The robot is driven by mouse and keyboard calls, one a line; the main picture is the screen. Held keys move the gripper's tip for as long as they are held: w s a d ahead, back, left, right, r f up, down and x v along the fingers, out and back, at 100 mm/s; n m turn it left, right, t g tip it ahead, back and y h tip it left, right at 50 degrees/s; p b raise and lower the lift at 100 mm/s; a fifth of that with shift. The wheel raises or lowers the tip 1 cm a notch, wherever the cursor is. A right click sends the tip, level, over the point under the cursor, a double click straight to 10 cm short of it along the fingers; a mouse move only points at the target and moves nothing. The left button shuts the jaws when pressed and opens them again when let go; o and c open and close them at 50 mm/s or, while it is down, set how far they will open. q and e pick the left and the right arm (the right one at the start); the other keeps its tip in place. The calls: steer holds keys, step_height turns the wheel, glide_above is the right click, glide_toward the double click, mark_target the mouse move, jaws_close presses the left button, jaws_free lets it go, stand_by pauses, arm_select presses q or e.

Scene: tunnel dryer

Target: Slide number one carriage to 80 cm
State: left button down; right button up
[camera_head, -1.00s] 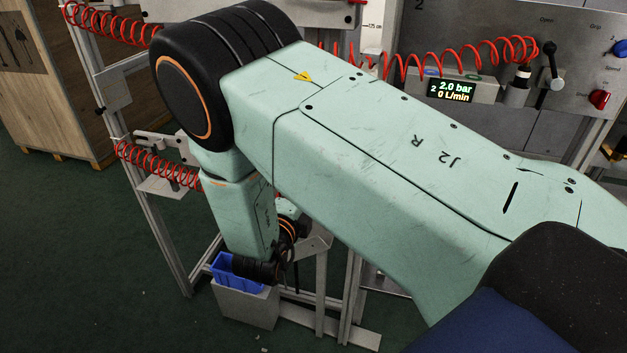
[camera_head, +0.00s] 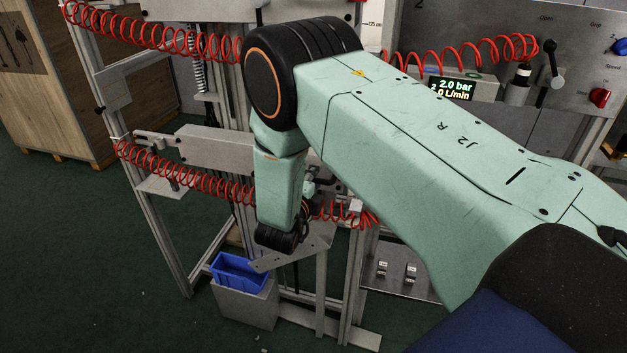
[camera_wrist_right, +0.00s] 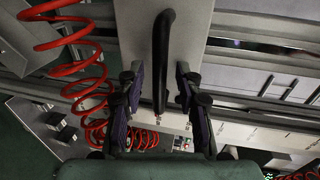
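In the right wrist view a black bar handle (camera_wrist_right: 158,60) stands on a grey plate (camera_wrist_right: 197,35), which sits across metal rails. My right gripper (camera_wrist_right: 157,75) is open, with one finger on each side of the handle. Gaps show between the fingers and the handle. In the head view my right forearm hangs down in front of the rail frame and hides most of the gripper. No number on the plate can be read, so I cannot tell which carriage it is. A scale strip (camera_head: 374,25) shows a 125 cm mark. My left gripper is not in view.
Red coiled hoses (camera_head: 185,185) hang along the frame and also show in the wrist view (camera_wrist_right: 78,62). A blue bin (camera_head: 238,270) sits on a grey box below. A panel with a display (camera_head: 452,89) reading 2.0 bar, 0 L/min and a lever (camera_head: 551,65) is at right.

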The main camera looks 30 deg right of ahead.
jaws_close()
stand_by(0.7)
